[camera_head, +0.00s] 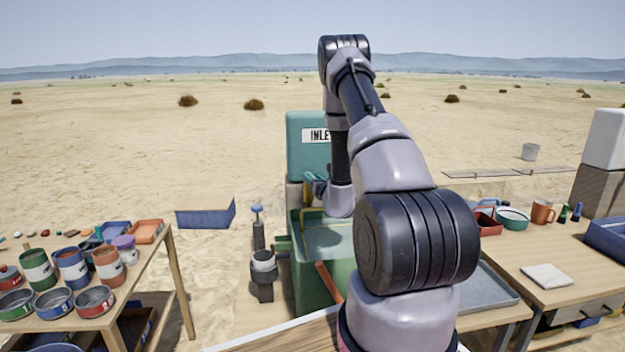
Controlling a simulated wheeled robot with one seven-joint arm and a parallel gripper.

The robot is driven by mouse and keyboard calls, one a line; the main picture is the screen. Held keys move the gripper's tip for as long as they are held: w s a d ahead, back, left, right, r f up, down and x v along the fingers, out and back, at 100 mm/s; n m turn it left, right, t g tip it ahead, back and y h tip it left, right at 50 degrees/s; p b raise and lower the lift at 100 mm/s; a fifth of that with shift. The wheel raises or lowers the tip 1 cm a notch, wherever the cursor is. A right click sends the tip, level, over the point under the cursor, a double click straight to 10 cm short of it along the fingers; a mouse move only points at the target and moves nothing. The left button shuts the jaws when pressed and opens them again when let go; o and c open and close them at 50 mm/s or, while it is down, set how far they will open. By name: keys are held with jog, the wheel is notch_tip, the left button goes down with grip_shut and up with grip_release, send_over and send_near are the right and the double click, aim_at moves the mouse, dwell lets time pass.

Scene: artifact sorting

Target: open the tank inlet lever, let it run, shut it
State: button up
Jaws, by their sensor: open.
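The teal inlet tank (305,150) stands behind a green basin, with a white label on its front reading "INLE", the rest hidden by my arm. My gripper (316,187) is partly in view at the tank's lower front, to the left of my wrist. It is open. Small teal and dark parts overlap there, so I cannot tell which is the inlet lever or whether the jaws touch it.
A table (172,265) at left holds several paint cans and trays. A dark stand with a white cup (263,262) and a blue-topped post (257,228) stand left of the basin. The right workbench (510,255) holds bowls and an orange mug (542,211).

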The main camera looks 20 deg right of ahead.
grip_shut()
dwell(1.4)
